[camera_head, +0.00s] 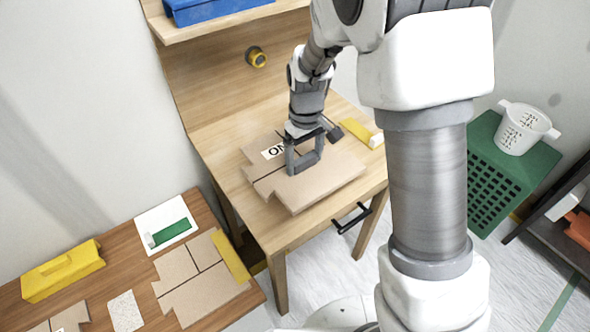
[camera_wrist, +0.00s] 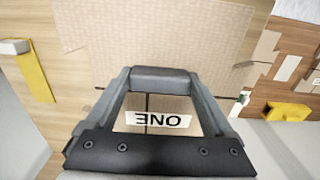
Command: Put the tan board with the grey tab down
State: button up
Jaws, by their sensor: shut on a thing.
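The tan board (camera_head: 330,180) is at the wooden worktable, and its near edge shows as a thick side. It fills the top of the wrist view (camera_wrist: 150,40). A white label reading ONE (camera_head: 273,152) lies beside the gripper on tan sheet pieces, and shows between my fingers' frame in the wrist view (camera_wrist: 152,118). I cannot tell whether the board touches the tabletop.
The worktable (camera_head: 285,240) has bare wood at its front. A yellow-bladed tool (camera_head: 357,131) lies at its right. A lower brown table (camera_head: 225,310) holds tan pieces, a yellow box (camera_head: 62,272) and a white tray (camera_head: 165,225). A green crate (camera_head: 500,180) stands right.

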jog(key=shift+w+a+f, duration=0.85)
jog(key=shift+w+a, duration=0.1)
jog(key=shift+a, duration=0.1)
jog(key=shift+f+b, duration=0.55)
jog(key=shift+f, duration=1.4)
jog(key=shift+f, duration=0.15)
jog(key=o, duration=1.3)
